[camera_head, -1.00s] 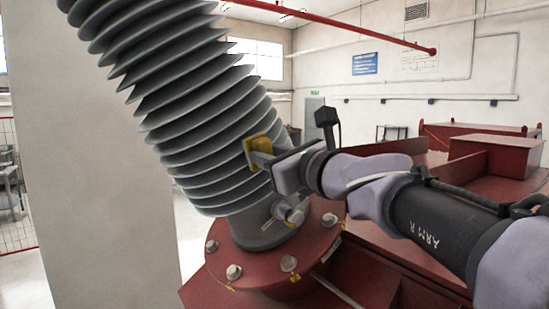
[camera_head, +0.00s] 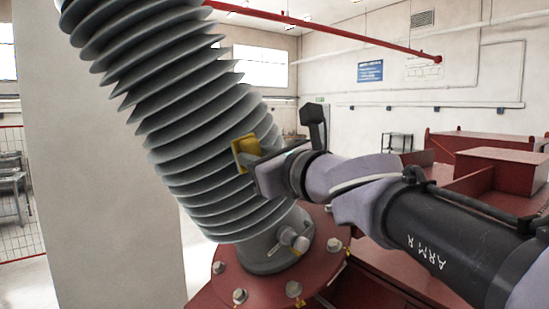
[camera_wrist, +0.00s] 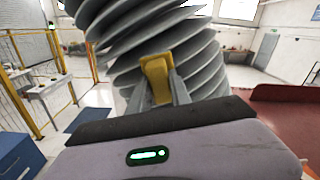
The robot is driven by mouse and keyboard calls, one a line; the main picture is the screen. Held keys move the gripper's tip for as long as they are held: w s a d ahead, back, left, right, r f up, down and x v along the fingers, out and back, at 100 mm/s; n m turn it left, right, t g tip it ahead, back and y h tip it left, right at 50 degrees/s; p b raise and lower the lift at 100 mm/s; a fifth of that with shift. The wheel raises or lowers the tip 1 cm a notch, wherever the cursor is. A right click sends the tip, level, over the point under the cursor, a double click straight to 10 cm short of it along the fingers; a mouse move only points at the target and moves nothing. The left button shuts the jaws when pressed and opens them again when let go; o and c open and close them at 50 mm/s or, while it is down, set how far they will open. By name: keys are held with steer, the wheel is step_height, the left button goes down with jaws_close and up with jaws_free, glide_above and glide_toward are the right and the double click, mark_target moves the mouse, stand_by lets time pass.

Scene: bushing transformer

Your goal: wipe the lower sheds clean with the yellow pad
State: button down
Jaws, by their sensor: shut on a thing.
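The yellow pad (camera_head: 245,152) is held at the right side of the grey ribbed bushing, against or very close to its lower-middle sheds (camera_head: 205,165). My gripper (camera_head: 256,160) is shut on the pad. In the wrist view the pad (camera_wrist: 157,77) stands upright between the two fingers (camera_wrist: 160,88), with the sheds (camera_wrist: 195,65) right behind it. I cannot tell whether the pad touches a shed edge. The bushing leans to the upper left and stands on a red round flange (camera_head: 262,292). The pad's far face is hidden.
A small valve fitting (camera_head: 293,240) sticks out of the bushing's grey base, below my gripper. Large bolts (camera_head: 240,296) ring the flange. A red pipe (camera_head: 330,33) crosses overhead. A pale column (camera_head: 100,180) stands at the left. Red tank parts (camera_head: 495,165) lie at the right.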

mark_target(250, 143)
steer(key=r+p, duration=0.1)
steer(key=s+a+r+p, duration=0.1)
steer(key=shift+a+r, duration=0.15)
steer(key=shift+r, duration=0.25)
steer(key=shift+f, duration=0.1)
steer(key=shift+s+d, duration=0.35)
steer(key=shift+v, duration=2.3)
steer(key=v, duration=0.3)
steer(key=shift+f, duration=0.1)
